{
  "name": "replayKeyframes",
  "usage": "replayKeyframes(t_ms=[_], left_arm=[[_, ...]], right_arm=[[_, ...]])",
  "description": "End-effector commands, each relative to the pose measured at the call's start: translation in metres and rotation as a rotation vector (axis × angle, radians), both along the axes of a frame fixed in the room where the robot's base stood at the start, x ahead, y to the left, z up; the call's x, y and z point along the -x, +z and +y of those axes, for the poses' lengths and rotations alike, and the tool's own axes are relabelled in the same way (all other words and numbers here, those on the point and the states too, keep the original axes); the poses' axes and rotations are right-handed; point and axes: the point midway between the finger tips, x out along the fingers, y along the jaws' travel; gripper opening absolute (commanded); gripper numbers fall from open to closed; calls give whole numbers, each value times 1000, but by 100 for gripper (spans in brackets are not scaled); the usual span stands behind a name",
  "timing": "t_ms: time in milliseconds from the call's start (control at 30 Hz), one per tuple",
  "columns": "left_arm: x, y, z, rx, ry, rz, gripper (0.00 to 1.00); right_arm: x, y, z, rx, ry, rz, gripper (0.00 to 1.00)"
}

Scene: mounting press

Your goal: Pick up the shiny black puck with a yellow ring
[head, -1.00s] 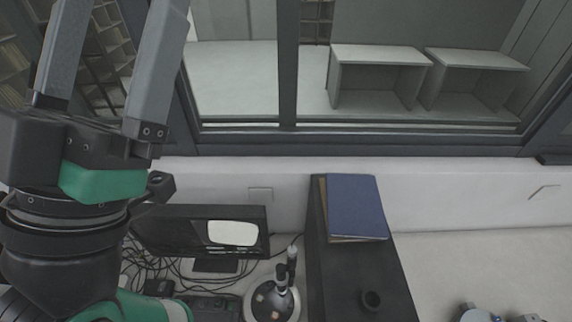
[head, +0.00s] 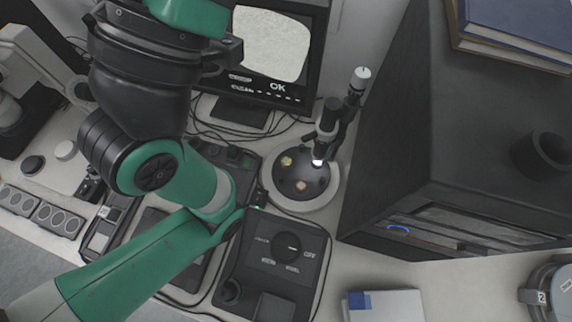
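I cannot make out a shiny black puck with a yellow ring for certain. A small dark puck (head: 33,165) lies on the table at the left, beside a white puck (head: 65,150); no yellow ring shows on the dark one. A round black stage (head: 290,188) under a microscope carries a few small round pieces, one yellowish (head: 287,160). My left arm, green and black, crosses the left half of the head view. Its gripper is beyond the top edge. My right gripper is not in view.
A monitor (head: 268,80) stands behind the stage. A control box with a knob (head: 275,262) is in front of it. A tall dark cabinet (head: 400,150) with books (head: 515,35) and a black cup (head: 543,155) blocks the right. Strips of round sockets (head: 45,212) lie at left. Cables cross the table.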

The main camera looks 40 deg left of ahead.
Motion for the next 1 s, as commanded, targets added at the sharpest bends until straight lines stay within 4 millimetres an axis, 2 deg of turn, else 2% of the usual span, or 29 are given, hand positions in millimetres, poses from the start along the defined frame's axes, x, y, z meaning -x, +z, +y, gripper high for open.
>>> replayKeyframes(t_ms=[467,633,1000], left_arm=[[0,1,0,0,0,1,100],[0,1,0,0,0,1,72],[0,1,0,0,0,1,72]], right_arm=[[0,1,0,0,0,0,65],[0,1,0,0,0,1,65],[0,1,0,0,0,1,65]])
